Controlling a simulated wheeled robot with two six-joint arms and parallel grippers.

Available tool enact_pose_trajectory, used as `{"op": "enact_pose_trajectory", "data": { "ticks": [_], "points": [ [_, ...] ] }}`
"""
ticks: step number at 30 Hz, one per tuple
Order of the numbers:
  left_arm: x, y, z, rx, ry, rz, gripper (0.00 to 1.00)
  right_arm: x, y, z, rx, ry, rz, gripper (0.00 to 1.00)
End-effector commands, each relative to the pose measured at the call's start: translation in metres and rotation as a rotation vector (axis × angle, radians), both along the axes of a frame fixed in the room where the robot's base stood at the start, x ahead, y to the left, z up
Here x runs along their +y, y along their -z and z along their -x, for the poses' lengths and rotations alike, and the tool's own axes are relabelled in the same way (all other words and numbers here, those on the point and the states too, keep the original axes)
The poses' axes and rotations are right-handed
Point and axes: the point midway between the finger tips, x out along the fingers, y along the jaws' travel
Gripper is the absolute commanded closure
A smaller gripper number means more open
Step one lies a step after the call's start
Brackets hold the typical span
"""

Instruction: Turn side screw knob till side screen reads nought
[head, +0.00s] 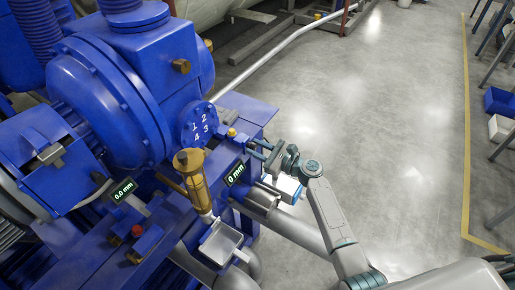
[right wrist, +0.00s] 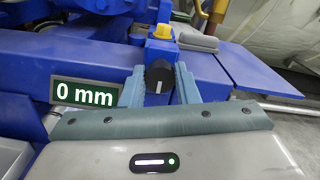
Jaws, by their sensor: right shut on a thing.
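The side screw knob (right wrist: 158,76) is black with a white mark that stands about upright, in the middle of the right wrist view. My right gripper (right wrist: 159,84) is shut on it, one finger on each side. The side screen (right wrist: 85,94) left of the knob reads "0 mm". It also shows in the head view (head: 236,174) with the same reading. In the head view my right gripper (head: 259,149) reaches in from the right to the blue machine's side, and the knob is hard to make out there. My left gripper is out of view.
A second screen (head: 123,190) on the machine reads "0.0 mm". A brass cup (head: 193,178) and a metal tray (head: 221,243) stand near the side screen. A yellow-topped part (right wrist: 162,33) sits just above the knob. The floor (head: 390,120) to the right is clear.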

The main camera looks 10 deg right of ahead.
Motion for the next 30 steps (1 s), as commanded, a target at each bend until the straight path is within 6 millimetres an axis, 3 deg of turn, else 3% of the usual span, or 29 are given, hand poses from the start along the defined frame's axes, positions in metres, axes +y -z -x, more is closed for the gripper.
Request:
{"op": "enact_pose_trajectory", "data": {
  "ticks": [1,4,16,30],
  "points": [
    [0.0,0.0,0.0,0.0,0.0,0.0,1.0,0.0,0.002,0.001,0.002,0.0,0.001,0.7],
    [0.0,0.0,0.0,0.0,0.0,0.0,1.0,0.0,0.002,0.001,0.002,0.0,0.001,0.5],
    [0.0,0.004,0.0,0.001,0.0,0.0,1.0,-0.007,0.003,0.006,-0.001,0.001,0.003,0.5],
    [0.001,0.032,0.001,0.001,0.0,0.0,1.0,-0.066,0.004,0.067,0.0,0.0,0.006,0.5]
  ]
}}
